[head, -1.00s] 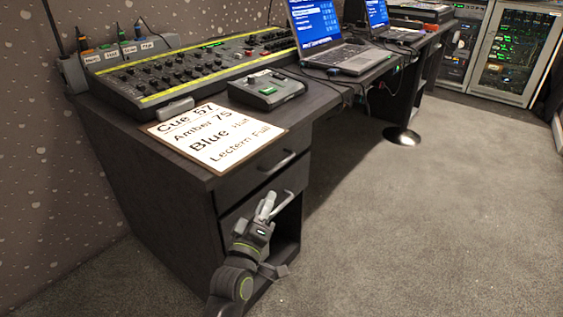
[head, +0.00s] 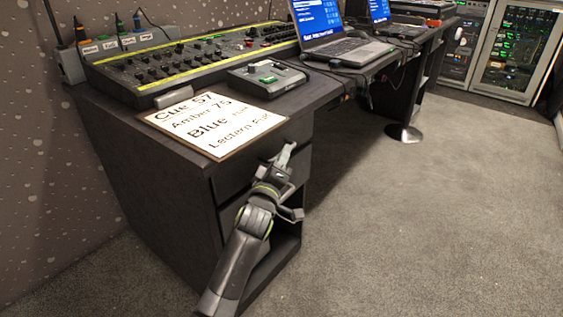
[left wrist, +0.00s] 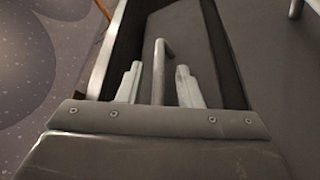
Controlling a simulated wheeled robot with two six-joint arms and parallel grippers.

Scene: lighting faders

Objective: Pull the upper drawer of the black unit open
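The black unit (head: 165,185) stands under the near end of the desk. Its upper drawer (head: 234,176) looks shut in the head view. My left gripper (head: 284,155) is at the front of this drawer and covers most of its handle in the head view. In the left wrist view the bar handle (left wrist: 159,75) stands between the two spread fingers, with a gap visible on each side. The gripper is open around the handle, not clamped on it. My right gripper is in neither view.
Below is the lower drawer (head: 232,212), and its handle (left wrist: 295,9) shows in the left wrist view. A cue sheet (head: 212,125), fader console (head: 180,70) and laptop (head: 345,48) sit on the desktop. The carpet (head: 430,210) to the right is clear.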

